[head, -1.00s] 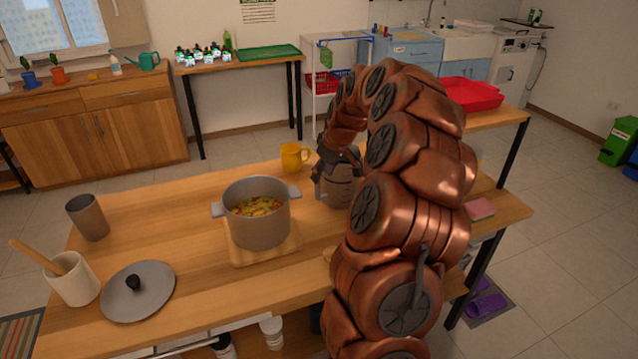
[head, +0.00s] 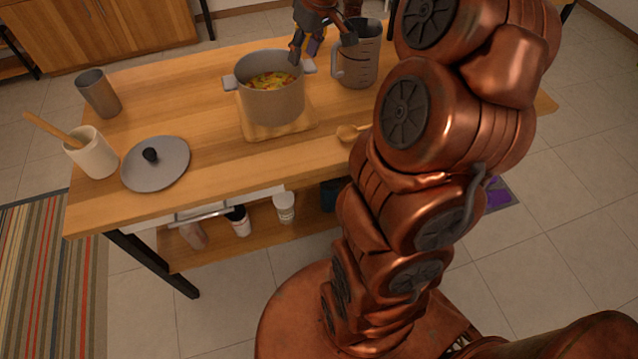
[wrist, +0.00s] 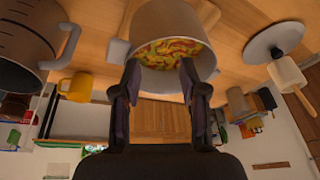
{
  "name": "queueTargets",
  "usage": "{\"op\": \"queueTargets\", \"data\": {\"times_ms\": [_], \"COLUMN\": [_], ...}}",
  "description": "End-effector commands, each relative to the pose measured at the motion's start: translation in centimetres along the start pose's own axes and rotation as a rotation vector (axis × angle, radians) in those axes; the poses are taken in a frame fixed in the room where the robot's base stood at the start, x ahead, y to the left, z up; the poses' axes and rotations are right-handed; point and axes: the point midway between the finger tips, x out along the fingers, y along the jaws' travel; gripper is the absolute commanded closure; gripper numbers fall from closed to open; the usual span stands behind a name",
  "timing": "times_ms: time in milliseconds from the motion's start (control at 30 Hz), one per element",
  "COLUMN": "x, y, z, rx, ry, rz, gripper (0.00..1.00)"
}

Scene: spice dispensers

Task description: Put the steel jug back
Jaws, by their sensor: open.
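The steel jug (head: 358,60), a grey cylinder with graduation marks and a handle on its left side, stands upright on the wooden table, right of the pot. It also shows at the left edge of the wrist view (wrist: 28,45), partly cut off. My gripper (head: 322,52) is open and empty above the table, between the pot and the jug. In the wrist view its two fingers (wrist: 160,85) stand apart, with the pot beyond them. The jug is clear of the fingers in the wrist view.
The pot (head: 275,102) of vegetables stands on a wooden board. A lid (head: 157,168), a utensil crock (head: 93,157), a grey cup (head: 99,94) and a wooden spoon (head: 350,132) lie around. A yellow mug (wrist: 76,87) shows in the wrist view.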

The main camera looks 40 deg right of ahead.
Motion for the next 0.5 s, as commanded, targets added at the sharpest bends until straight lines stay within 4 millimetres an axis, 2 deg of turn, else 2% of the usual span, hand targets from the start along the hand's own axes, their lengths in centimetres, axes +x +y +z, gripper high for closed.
{"op": "queueTargets", "data": {"times_ms": [33,200,300,500], "x": [-0.2,-0.7,-0.9,-1.1], "y": [-2.9,-10.5,-14.3,-19.8], "z": [0.8,4.5,7.6,15.1], "rx": [-0.016,-0.028,-0.025,0.009], "ry": [-0.023,-0.111,-0.168,-0.289], "rz": [-0.014,-0.037,-0.040,-0.017], "gripper": [0.57,0.57,0.57,0.57]}}
